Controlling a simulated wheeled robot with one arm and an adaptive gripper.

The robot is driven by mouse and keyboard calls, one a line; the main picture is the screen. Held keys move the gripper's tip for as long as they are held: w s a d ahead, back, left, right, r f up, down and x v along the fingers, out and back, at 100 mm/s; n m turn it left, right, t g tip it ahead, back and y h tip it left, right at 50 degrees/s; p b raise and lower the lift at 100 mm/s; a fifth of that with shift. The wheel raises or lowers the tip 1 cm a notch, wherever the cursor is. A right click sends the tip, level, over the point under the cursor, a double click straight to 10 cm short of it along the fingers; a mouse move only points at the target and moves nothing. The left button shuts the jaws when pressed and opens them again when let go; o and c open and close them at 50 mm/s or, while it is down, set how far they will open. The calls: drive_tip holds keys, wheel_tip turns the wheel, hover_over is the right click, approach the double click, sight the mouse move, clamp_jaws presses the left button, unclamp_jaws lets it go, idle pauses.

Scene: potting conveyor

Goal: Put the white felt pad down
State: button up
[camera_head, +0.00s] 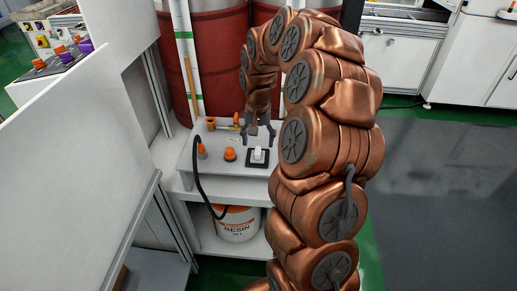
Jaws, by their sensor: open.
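A small white piece (258,154), which looks like the white felt pad, rests on a black square base (252,163) on the white bench top. My gripper (258,141) points down just above and behind it in the picture. Its two dark fingers are spread apart, with nothing seen between them. At this size I cannot tell whether a fingertip touches the white piece.
Orange-topped fittings (230,154) stand left of the base on the bench (205,165), and a black hose hangs at its left edge. A resin bucket (236,224) sits on the shelf below. Red drums (215,60) stand behind. A white panel (70,170) fills the left.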

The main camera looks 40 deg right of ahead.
sight(258, 148)
wheel_tip(258, 148, up, 7)
drive_tip(key=s+a+r+n, duration=0.3)
drive_tip(key=s+a, duration=0.2)
drive_tip(key=a, duration=0.4)
drive_tip(key=s+a+f+n, duration=0.1)
drive_tip(key=s+a, duration=0.3)
drive_tip(key=s, duration=0.4)
drive_tip(key=s+a+f+n+g, duration=0.1)
drive_tip(key=s+a, duration=0.3)
drive_tip(key=s, duration=0.5)
drive_tip(key=s+a+f+n, duration=0.2)
drive_tip(key=s+a+n, duration=0.1)
drive_tip(key=s, duration=0.6)
drive_tip(key=shift+a+f+g+b, duration=0.15)
drive_tip(key=shift+a+g+b, duration=0.25)
drive_tip(key=shift+a, duration=0.15)
